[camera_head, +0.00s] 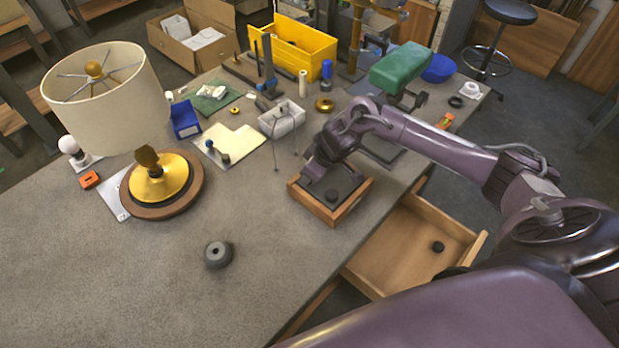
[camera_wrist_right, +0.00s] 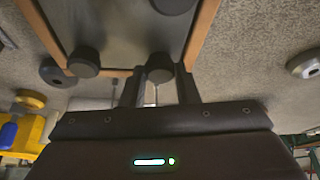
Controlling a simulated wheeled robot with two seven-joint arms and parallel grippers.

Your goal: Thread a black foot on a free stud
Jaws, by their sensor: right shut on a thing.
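My right gripper (camera_head: 318,172) reaches down over the back left part of a shallow wooden tray (camera_head: 316,213) with a dark inner floor. In the right wrist view its two fingers (camera_wrist_right: 158,85) are shut on a black foot (camera_wrist_right: 158,68), at the tray's edge. A second black foot (camera_wrist_right: 83,62) shows at the tray's other near corner, and part of a third dark round piece (camera_wrist_right: 172,4) is at the picture's top edge. In the head view a black foot (camera_head: 332,195) shows inside the tray. I cannot make out a bare stud. My left gripper is not in view.
An open drawer (camera_head: 400,262) below the table edge holds a black round piece (camera_head: 438,247). A grey round part (camera_head: 218,255) lies on the table front. A lamp (camera_head: 161,178) stands left. A white bin (camera_head: 283,120) and thin rods are behind the tray. The front left table is clear.

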